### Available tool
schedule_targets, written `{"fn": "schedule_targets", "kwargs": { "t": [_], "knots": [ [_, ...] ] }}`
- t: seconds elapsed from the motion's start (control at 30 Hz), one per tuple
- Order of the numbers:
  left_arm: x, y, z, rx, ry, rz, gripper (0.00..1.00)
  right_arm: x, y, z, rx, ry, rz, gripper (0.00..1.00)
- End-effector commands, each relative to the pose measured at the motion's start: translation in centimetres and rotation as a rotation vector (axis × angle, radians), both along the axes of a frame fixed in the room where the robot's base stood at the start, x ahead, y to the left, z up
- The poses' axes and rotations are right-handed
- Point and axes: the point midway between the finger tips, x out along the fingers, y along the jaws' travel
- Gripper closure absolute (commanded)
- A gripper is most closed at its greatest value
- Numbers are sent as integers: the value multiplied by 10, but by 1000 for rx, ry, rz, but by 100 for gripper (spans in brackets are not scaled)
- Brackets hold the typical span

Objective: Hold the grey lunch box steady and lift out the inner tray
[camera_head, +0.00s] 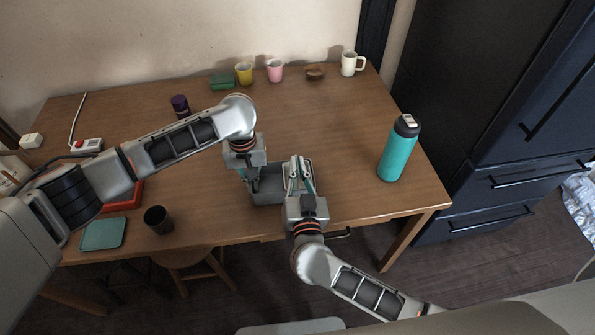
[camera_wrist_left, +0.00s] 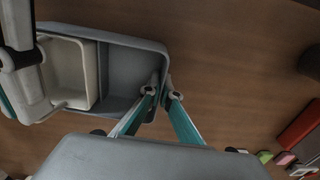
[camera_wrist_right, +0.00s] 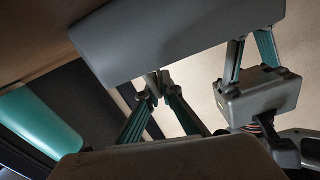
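The grey lunch box (camera_head: 268,197) stands open near the table's front edge. Its wall (camera_wrist_left: 120,38) and the cream inner tray (camera_wrist_left: 72,68) show in the left wrist view. The tray is in the left part of the box there; I cannot tell whether it is raised. My left gripper (camera_head: 252,180) has its fingertips (camera_wrist_left: 161,82) closed on either side of the box wall. My right gripper (camera_head: 298,163) has its fingertips (camera_wrist_right: 158,78) nearly together at the tray's edge, seemingly pinching it. The box (camera_wrist_right: 180,40) hides the tray in the right wrist view.
A teal bottle (camera_head: 398,150) stands right of the box. A dark cup (camera_head: 158,219), a green mat (camera_head: 103,234) and a red object (camera_head: 124,198) lie to the left. Cups and a bowl (camera_head: 315,72) line the back. The table middle behind the box is clear.

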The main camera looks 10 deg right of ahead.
Motion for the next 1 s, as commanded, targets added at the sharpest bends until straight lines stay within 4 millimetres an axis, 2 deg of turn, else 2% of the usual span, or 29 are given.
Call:
{"fn": "schedule_targets", "kwargs": {
  "t": [0.3,0.4,0.6,0.87,0.9,0.93,1.0],
  "knots": [
    [0,0,0,0,0,0,100,0,0,61,5,-4,-1,100],
    [0,0,0,0,0,0,100,0,0,76,4,-3,-1,100],
    [0,0,0,0,0,0,100,0,0,90,2,-1,0,100],
    [0,0,0,0,0,0,100,0,0,91,1,-1,0,100],
    [0,0,0,0,0,0,88,0,0,91,1,-1,0,100],
    [0,0,0,0,0,0,80,0,0,91,1,-1,0,100],
    [0,0,0,0,0,0,76,0,0,91,1,-1,0,100]
  ]
}}
